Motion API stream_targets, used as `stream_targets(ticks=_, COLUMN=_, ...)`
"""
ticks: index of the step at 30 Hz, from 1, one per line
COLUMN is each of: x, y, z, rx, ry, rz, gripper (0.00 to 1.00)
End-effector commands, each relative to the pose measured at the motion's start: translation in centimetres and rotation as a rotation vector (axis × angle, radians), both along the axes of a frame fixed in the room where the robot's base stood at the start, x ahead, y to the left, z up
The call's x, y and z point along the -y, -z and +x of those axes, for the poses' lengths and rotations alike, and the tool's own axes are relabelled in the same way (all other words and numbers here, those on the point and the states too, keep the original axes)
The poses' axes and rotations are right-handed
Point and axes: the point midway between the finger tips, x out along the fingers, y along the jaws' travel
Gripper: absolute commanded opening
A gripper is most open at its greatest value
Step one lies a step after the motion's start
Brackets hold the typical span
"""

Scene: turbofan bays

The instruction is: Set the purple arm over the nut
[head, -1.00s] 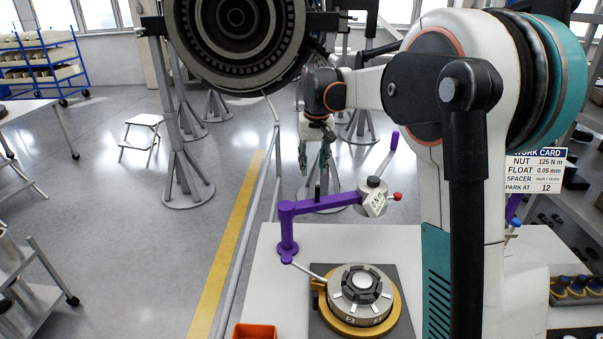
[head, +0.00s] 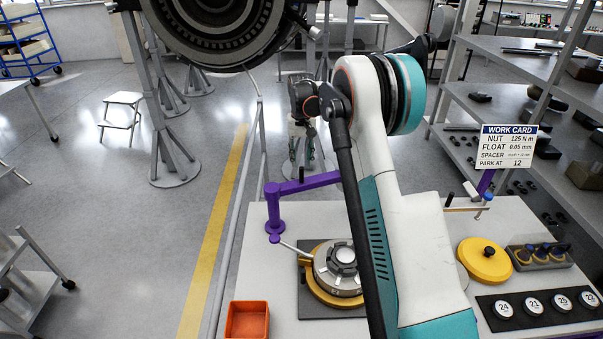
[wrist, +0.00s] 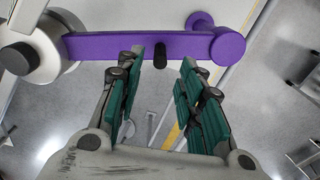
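The purple arm (head: 308,184) reaches right from its upright post (head: 273,210) in the head view; its far end is hidden behind my arm. In the wrist view the purple arm (wrist: 100,46) crosses the top, with a round grey head (wrist: 30,50) at its left end and a short black peg (wrist: 160,50) standing on it. My gripper (wrist: 162,60) is open, with green fingers apart on either side of the peg and not closed on it. The nut (head: 343,254) sits at the centre of a silver, gold-rimmed fixture, partly covered by my arm.
An orange bin (head: 248,320) stands at the table's front left. A yellow disc (head: 485,260), a holder with several yellow-and-dark pieces (head: 541,254) and a black strip of numbered discs (head: 535,308) lie at the right. The turbofan (head: 222,30) hangs at the upper left.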

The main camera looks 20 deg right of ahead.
Motion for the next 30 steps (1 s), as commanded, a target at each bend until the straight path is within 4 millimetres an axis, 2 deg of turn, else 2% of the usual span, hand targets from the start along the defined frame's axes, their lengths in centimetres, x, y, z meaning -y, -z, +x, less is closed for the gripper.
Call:
stream_targets(ticks=1, x=0.0, y=1.1, z=0.0, rx=0.000, ry=0.000, rz=0.000, gripper=0.35)
stream_targets(ticks=6, x=0.0, y=4.1, z=0.0, rx=0.000, ry=0.000, rz=0.000, gripper=0.35)
stream_targets(ticks=12, x=0.0, y=6.3, z=0.0, rx=0.000, ry=0.000, rz=0.000, gripper=0.35)
stream_targets(ticks=24, x=0.0, y=7.0, z=0.0, rx=0.000, ry=0.000, rz=0.000, gripper=0.35)
stream_targets(ticks=25, x=0.0, y=7.0, z=0.0, rx=0.000, ry=0.000, rz=0.000, gripper=0.30)
stream_targets(ticks=29, x=0.0, y=7.0, z=0.0, rx=0.000, ry=0.000, rz=0.000, gripper=0.01)
stream_targets(ticks=30, x=0.0, y=7.0, z=0.0, rx=0.000, ry=0.000, rz=0.000, gripper=0.00)
